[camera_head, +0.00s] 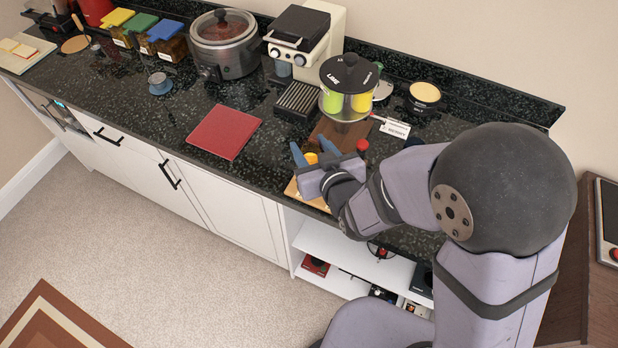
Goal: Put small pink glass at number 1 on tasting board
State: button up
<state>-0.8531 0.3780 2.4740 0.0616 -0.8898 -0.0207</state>
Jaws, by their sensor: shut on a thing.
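My gripper (313,151) is low over the counter, its two blue fingers on either side of a small orange-yellow thing (311,158). It is shut on this thing, which is mostly hidden by the fingers and palm. I cannot make out a pink glass; I cannot tell whether the held thing is a glass. A light wooden board (291,188) shows in part under my gripper at the counter's front edge; it may be the tasting board. No number can be read on it.
Behind my gripper are a brown board (340,130), a lidded pot with yellow-green contents (347,103) and a small red thing (362,145). A white card (395,130) stands to the right. A red mat (223,131) lies left, with bare counter around it.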

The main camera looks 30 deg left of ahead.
aim_at(308, 152)
jog(key=shift+w+a+r, duration=0.2)
jog(key=shift+r, duration=0.45)
jog(key=shift+w+a+r, duration=0.2)
jog(key=shift+r, duration=0.45)
jog(key=shift+f+p, duration=0.5)
jog(key=shift+f, duration=2.7)
jog(key=shift+f+p, duration=0.35)
jog(key=shift+f, duration=1.5)
jog(key=shift+f, duration=0.25)
jog(key=o, duration=1.2)
jog(key=shift+r, duration=0.1)
jog(key=shift+o, duration=0.2)
